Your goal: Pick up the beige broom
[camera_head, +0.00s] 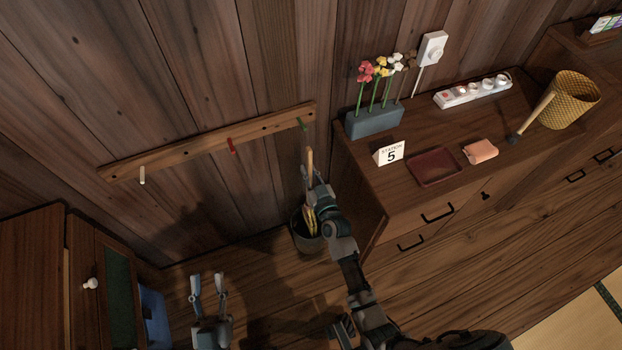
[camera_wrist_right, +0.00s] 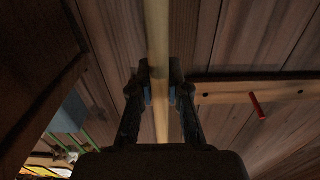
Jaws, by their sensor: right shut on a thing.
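The beige broom's handle (camera_head: 309,160) rises upright beside the wall, near the green peg at the right end of the peg rack. Its yellowish lower part (camera_head: 310,220) shows in a dark bucket (camera_head: 301,240) on the floor. My right gripper (camera_head: 312,184) is shut on the handle. In the right wrist view the pale handle (camera_wrist_right: 157,35) runs between the two blue-padded fingers of my right gripper (camera_wrist_right: 160,92). My left gripper (camera_head: 208,282) is open and empty at the lower left, apart from the broom. My right arm hides part of the broom and bucket.
A wooden rack (camera_head: 190,145) with white, red and green pegs is on the wall. A wooden cabinet (camera_head: 400,200) stands close right of the broom, bearing a flower planter (camera_head: 373,123), a "Station 5" card (camera_head: 390,153) and a tray (camera_head: 434,168). Another cabinet (camera_head: 85,260) stands left.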

